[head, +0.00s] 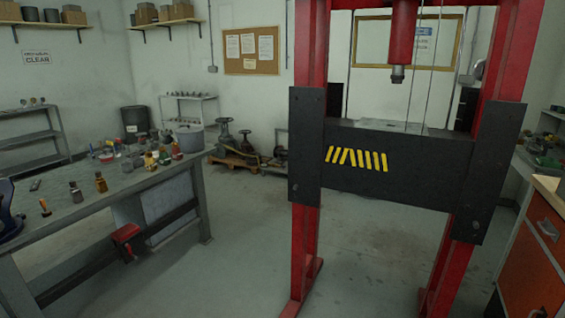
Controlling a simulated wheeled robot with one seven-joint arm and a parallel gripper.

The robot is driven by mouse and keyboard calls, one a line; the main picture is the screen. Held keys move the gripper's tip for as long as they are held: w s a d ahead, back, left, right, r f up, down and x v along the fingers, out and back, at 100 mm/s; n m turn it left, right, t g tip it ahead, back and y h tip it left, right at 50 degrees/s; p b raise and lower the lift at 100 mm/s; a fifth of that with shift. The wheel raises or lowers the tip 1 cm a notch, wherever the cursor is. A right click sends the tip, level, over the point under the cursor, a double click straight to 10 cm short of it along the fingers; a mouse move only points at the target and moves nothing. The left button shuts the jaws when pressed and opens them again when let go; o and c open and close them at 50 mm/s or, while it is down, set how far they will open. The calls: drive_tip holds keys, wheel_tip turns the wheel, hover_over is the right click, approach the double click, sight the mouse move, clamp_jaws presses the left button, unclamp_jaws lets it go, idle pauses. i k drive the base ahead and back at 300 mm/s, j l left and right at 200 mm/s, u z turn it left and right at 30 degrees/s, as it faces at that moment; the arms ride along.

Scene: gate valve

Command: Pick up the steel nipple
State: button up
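Several small fittings stand on the grey workbench (120,193) at the left. Other grey, brass and red fittings are crowded farther back on the bench, so another grey piece could also be the nipple. My gripper does not show in this view.
A red press frame (310,220) with a black crossbeam (400,165) stands at the right centre. A grey pot (189,138) sits at the bench's far end. Large valves (225,138) stand behind. An orange cabinet (530,265) is at the right edge. Floor between bench and press is clear.

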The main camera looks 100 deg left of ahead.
sight(75, 193)
drive_tip(key=u, duration=4.2)
drive_tip(key=i+j+z, duration=0.15)
drive_tip(key=z, duration=0.6)
drive_tip(key=i+j+z, duration=0.15)
drive_tip(key=j, duration=0.2)
drive_tip(key=i+j+z, duration=0.35)
drive_tip(key=j, duration=0.4)
drive_tip(key=i+j+z, duration=0.15)
drive_tip(key=j, duration=0.25)
drive_tip(key=i+j, duration=0.15)
drive_tip(key=j, duration=0.25)
drive_tip(key=i+j, duration=0.15)
drive_tip(key=j, duration=0.25)
